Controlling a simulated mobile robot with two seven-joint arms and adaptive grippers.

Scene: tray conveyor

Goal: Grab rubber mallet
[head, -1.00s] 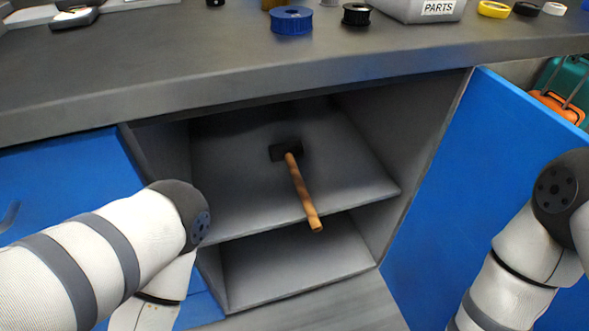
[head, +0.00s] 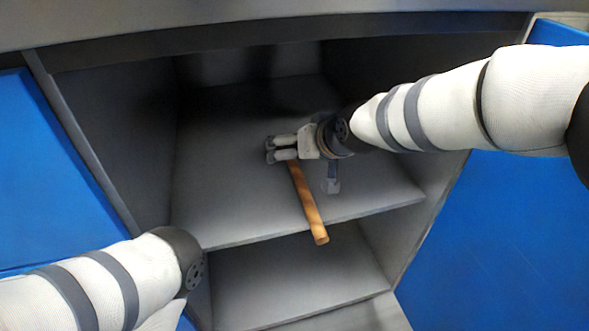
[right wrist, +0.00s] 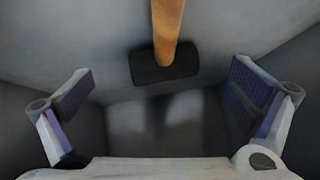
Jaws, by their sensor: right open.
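The rubber mallet (head: 308,203) lies on the upper shelf of the open cabinet. Its wooden handle points toward me and its end sticks out past the shelf's front edge. In the head view its head is hidden behind my right gripper (head: 270,149). In the right wrist view the black mallet head (right wrist: 165,66) and part of the handle (right wrist: 167,20) show ahead of the fingers. My right gripper is open, its fingers (right wrist: 163,97) wide apart to either side of the mallet, with nothing between them. My left arm is at the lower left; its gripper is out of view.
The upper shelf (head: 225,200) is otherwise bare, with cabinet walls close on both sides. A lower shelf (head: 300,275) is empty. Blue doors stand at the left (head: 60,170) and right (head: 490,235). The counter edge (head: 250,30) runs above the opening.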

